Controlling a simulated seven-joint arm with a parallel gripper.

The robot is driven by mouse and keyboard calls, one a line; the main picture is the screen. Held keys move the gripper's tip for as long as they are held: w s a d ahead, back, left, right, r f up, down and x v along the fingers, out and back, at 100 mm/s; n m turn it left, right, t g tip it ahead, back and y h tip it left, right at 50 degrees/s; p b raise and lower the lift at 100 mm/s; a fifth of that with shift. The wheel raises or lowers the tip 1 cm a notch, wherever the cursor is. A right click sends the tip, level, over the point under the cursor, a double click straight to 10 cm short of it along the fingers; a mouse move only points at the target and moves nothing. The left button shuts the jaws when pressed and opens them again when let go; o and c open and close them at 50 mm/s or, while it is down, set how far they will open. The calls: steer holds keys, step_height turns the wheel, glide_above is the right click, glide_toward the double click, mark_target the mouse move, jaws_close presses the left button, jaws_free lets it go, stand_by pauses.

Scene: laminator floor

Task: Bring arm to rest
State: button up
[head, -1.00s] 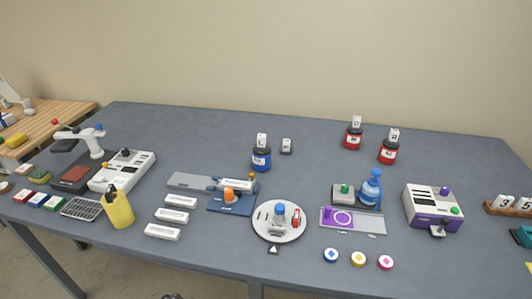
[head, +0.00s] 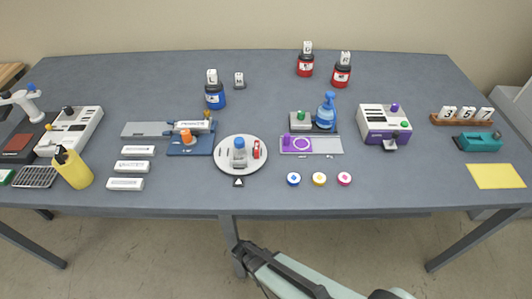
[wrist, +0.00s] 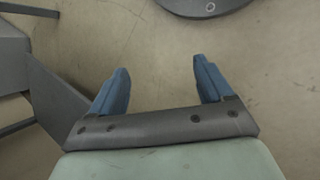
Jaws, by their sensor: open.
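My gripper (wrist: 160,88) shows in the wrist view with its two blue fingers wide apart and nothing between them. It points down toward the bare floor.
The grey table (head: 290,195) carries a round turntable (head: 226,165), a purple-and-white machine (head: 378,132), a yellow bottle (head: 73,170) and number blocks (head: 467,114). The floor (head: 350,245) in front looks clear.

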steer(key=s+d+r+m+g+y, duration=0.2)
steer(key=s+d+y, duration=0.1)
steer(key=d, duration=0.4)
steer(key=s+d+r+m+g+y, duration=0.2)
steer(key=s+d+m, duration=0.1)
steer(key=d, duration=0.5)
steer(key=shift+s+r+m+g+y, duration=0.3)
steer(key=shift+s+y, duration=0.1)
steer(key=shift+s, duration=0.5)
steer(key=shift+d, duration=0.1)
